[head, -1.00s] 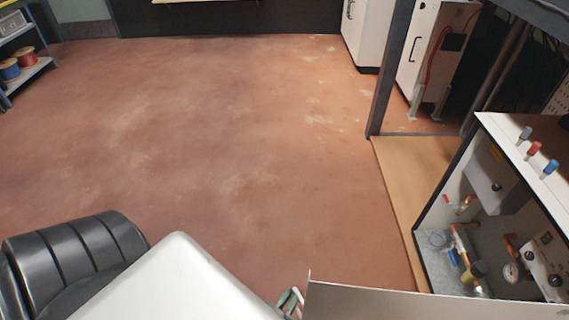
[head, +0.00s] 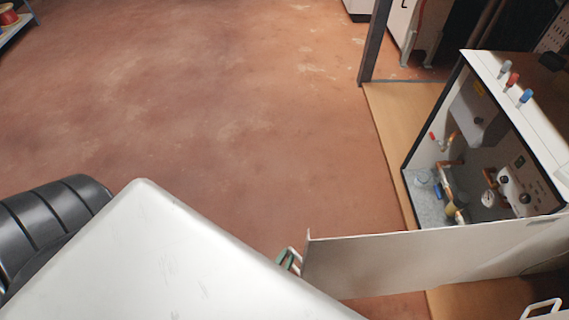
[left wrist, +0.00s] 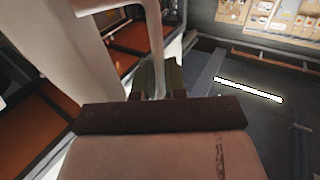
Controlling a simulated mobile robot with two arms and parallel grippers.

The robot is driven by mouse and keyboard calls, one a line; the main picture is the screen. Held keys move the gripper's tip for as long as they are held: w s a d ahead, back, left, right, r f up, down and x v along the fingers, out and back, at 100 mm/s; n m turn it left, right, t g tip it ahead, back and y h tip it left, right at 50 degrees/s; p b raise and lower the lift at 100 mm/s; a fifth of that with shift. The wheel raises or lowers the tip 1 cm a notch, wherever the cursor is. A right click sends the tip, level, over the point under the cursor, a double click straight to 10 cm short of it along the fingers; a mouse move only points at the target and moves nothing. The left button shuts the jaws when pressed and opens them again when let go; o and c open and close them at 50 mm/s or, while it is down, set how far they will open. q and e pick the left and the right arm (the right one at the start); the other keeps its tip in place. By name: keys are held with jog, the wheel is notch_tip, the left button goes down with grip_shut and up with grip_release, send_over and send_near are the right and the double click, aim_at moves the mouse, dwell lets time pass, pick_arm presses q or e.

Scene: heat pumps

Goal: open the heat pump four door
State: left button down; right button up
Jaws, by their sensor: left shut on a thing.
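The heat pump (head: 541,125) at the right of the head view is a white-edged cabinet with its front open and its pipes and gauges showing. Its door (head: 400,264) stands swung well out from the cabinet, seen nearly edge-on from above. My left gripper (head: 288,261) is at the far left end of the door, mostly hidden behind my white arm. In the left wrist view my left gripper (left wrist: 160,78) is shut on the pale door handle (left wrist: 154,45). The number on the pump cannot be read. My right gripper is not in view.
A wooden base strip (head: 395,130) runs beside the cabinet, with a dark post (head: 374,45) at its far end. Another white handle (head: 541,308) shows at the lower right. The red floor (head: 220,110) to the left is clear.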

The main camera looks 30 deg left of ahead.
pick_arm(q)
jog(key=shift+w+d, duration=0.15)
jog(key=shift+d, duration=0.35)
jog(key=c, duration=1.4)
grip_release()
jog(key=shift+h, duration=0.3)
jog(key=shift+c, duration=0.2)
jog(key=shift+w+d, duration=0.1)
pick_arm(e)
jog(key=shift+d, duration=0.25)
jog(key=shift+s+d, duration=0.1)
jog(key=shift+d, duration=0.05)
pick_arm(q)
jog(key=shift+s+a, duration=0.2)
jog(key=shift+a, duration=0.05)
jog(key=s, duration=1)
jog(key=shift+s+d, duration=0.25)
jog(key=shift+s, duration=0.05)
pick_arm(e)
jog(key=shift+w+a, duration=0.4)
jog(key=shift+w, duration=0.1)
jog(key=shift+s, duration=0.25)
